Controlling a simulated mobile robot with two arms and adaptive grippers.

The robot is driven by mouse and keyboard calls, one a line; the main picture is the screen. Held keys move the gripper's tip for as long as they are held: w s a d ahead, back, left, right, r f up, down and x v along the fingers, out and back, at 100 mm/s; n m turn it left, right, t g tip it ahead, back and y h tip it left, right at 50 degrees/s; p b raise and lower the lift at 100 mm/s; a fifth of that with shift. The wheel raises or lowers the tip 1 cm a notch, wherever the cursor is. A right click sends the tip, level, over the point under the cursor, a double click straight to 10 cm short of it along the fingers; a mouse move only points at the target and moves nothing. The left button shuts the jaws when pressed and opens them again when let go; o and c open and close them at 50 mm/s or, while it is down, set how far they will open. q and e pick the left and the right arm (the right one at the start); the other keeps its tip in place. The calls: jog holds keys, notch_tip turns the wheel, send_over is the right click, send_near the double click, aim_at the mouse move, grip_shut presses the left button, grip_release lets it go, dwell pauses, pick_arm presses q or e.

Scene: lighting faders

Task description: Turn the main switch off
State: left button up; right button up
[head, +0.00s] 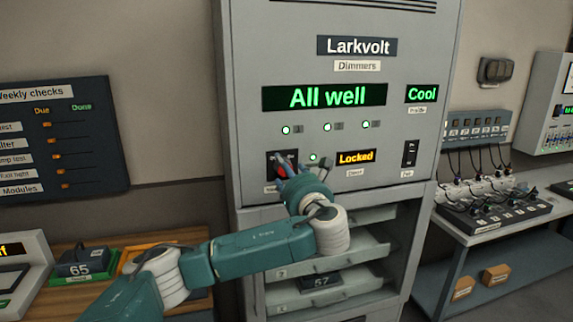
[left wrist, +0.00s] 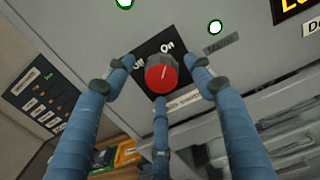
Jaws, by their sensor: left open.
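The main switch is a red round knob (left wrist: 161,74) on a black plate (left wrist: 146,50) marked Off and On, in the left wrist view. Its pale pointer line aims up, toward On. My left gripper (left wrist: 160,68) is open, with blue fingers spread around the knob: one on each side and one below. I cannot tell whether any finger touches it. In the head view, my left gripper (head: 286,168) is at the black plate (head: 273,157) on the dimmer cabinet (head: 240,110) and covers most of the knob. My right gripper is not in view.
The cabinet displays read All well (head: 325,96), Cool (head: 422,94) and Locked (head: 356,157). A black rocker switch (head: 409,153) sits to the right. Open shelves (head: 365,260) lie below the panel. A bench (head: 490,226) with plugged cables stands at right.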

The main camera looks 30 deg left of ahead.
pick_arm(q)
jog(key=shift+x, duration=0.85)
jog(key=shift+r, duration=0.1)
jog(key=c, duration=1.1)
